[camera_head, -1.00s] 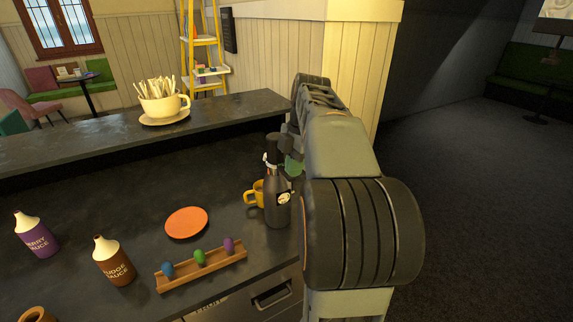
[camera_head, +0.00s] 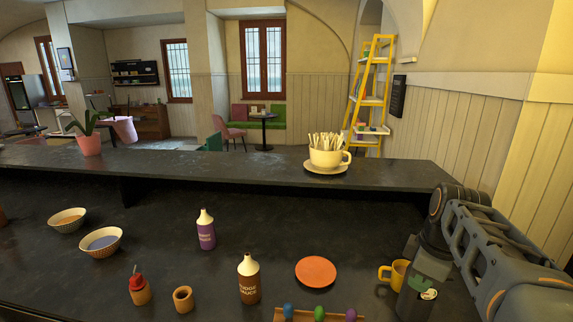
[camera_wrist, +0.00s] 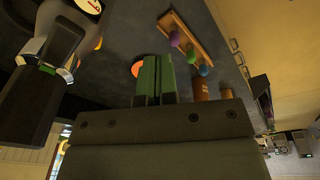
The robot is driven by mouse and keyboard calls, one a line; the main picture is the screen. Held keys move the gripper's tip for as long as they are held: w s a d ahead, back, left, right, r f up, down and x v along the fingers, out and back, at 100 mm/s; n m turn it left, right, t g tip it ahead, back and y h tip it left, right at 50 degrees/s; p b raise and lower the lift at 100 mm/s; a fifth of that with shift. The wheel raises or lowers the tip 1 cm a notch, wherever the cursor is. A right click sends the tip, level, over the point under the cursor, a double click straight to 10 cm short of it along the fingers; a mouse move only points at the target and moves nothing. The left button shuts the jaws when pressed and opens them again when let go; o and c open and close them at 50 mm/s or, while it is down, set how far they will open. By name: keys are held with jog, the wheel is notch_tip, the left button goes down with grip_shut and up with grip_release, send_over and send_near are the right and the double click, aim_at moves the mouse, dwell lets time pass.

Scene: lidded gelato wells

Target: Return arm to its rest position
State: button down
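My arm (camera_head: 490,245) stands folded at the right of the head view, over the counter's right end. My gripper (camera_wrist: 158,60) shows its two green fingers side by side in the wrist view, closed together with nothing visible between them. In the head view the gripper (camera_head: 431,265) hangs beside and partly behind a dark bottle (camera_head: 415,300) with a round label. The same bottle looms large at the left of the wrist view (camera_wrist: 35,95). I cannot tell whether gripper and bottle touch.
A yellow mug (camera_head: 394,274), orange plate (camera_head: 316,271), fudge sauce bottle (camera_head: 249,283) and rack of coloured scoops (camera_head: 302,316) stand near the arm on the dark counter (camera_head: 190,275). A cup of sticks (camera_head: 329,158) sits on the raised ledge.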

jog(key=s+a+f+m+t, duration=0.3)
jog(key=s+a+f+m, duration=0.2)
jog(key=a+f+m, duration=0.3)
jog(key=shift+s+a+f+m+h, duration=0.2)
jog(key=shift+s+a+m+h, duration=0.2)
jog(key=shift+a+m, duration=0.75)
jog(key=shift+d, duration=0.1)
